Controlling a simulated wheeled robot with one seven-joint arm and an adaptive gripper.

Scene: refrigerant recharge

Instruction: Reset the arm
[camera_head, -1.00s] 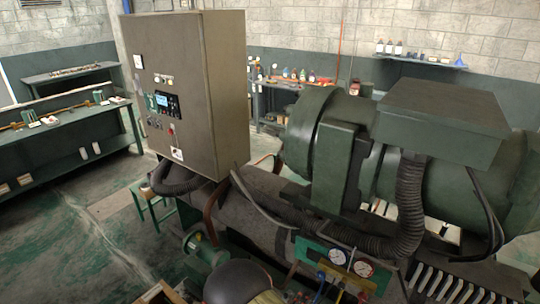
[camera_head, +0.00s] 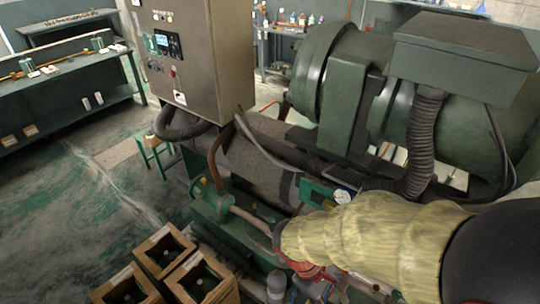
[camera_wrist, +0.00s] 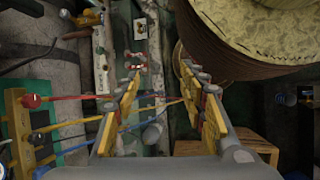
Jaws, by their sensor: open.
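My gripper (camera_wrist: 161,72) shows in the wrist view with its two yellow-padded fingers spread apart. Nothing is held between them. In the head view my arm, in a pale yellow sleeve with a black joint, crosses the lower right. I cannot clearly make out the fingers there. In the wrist view the gauge manifold (camera_wrist: 38,137), with a yellow body and red knob, is left of the gripper. Red, blue and yellow hoses (camera_wrist: 75,97) run from it toward the fingers. In the head view my arm hides most of the manifold; one round gauge (camera_head: 341,197) still shows.
The green compressor (camera_head: 395,110) and its ribbed black hose (camera_head: 420,145) stand behind my arm. A control cabinet (camera_head: 205,60) is at upper left of centre. Open wooden crates (camera_head: 165,250) sit at the bottom left. The floor (camera_head: 70,200) at left is clear.

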